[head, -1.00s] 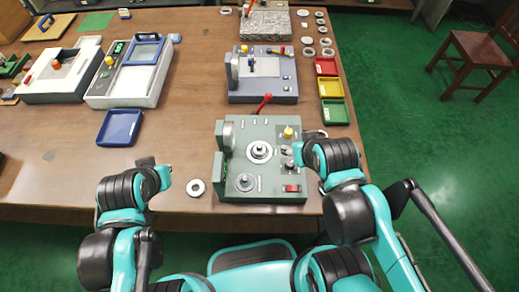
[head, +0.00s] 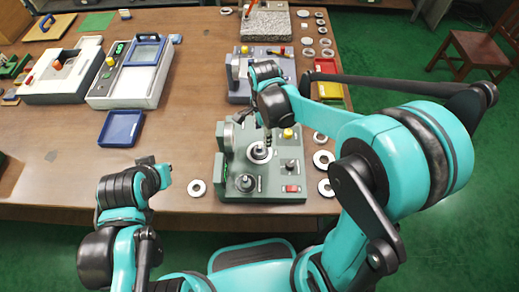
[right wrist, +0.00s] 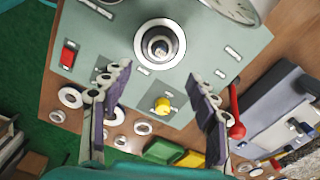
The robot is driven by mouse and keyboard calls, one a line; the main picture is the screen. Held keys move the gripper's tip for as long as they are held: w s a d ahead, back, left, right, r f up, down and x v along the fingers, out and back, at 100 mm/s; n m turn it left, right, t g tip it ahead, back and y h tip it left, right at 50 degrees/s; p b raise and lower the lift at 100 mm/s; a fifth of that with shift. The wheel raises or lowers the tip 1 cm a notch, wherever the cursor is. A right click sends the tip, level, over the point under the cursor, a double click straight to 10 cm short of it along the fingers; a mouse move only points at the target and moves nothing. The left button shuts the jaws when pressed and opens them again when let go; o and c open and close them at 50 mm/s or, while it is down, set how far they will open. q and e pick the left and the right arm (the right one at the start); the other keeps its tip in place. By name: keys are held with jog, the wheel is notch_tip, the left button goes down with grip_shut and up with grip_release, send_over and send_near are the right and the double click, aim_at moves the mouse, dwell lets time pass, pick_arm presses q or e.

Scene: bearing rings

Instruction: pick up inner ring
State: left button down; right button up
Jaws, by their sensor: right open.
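The green-grey machine (head: 285,165) stands at the front of the table. It has a round seat with a pale ring and a central stud (head: 259,153); the seat also shows in the right wrist view (right wrist: 160,45). Loose rings lie on the table: one (head: 196,188) left of the machine and some (head: 324,160) on its right. I cannot tell which is the inner ring. My right gripper (head: 267,134) is above the machine near the seat. In the right wrist view its fingers (right wrist: 160,78) are spread apart and empty. My left gripper (head: 160,172) is low at the left; its jaws are unclear.
A blue tray (head: 120,128) lies at left. The table's middle left is clear.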

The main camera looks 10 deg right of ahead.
aim_at(260, 146)
jog(key=shift+w+a+f, duration=0.1)
jog(key=shift+w+f, duration=0.05)
jog(key=shift+f, duration=0.2)
notch_tip(260, 146, down, 3)
jog(key=shift+r+m+b, duration=0.1)
jog(key=shift+m+b, duration=0.2)
jog(key=shift+b, duration=0.3)
jog(key=f, duration=0.1)
jog(key=f+b, duration=0.1)
jog(key=f, duration=0.1)
jog(key=f+b, duration=0.1)
jog(key=f, duration=0.1)
jog(key=shift+s+a, duration=0.2)
jog(key=shift+a, duration=0.15)
jog(key=shift+r, duration=0.1)
grip_shut()
jog(key=shift+r, duration=0.1)
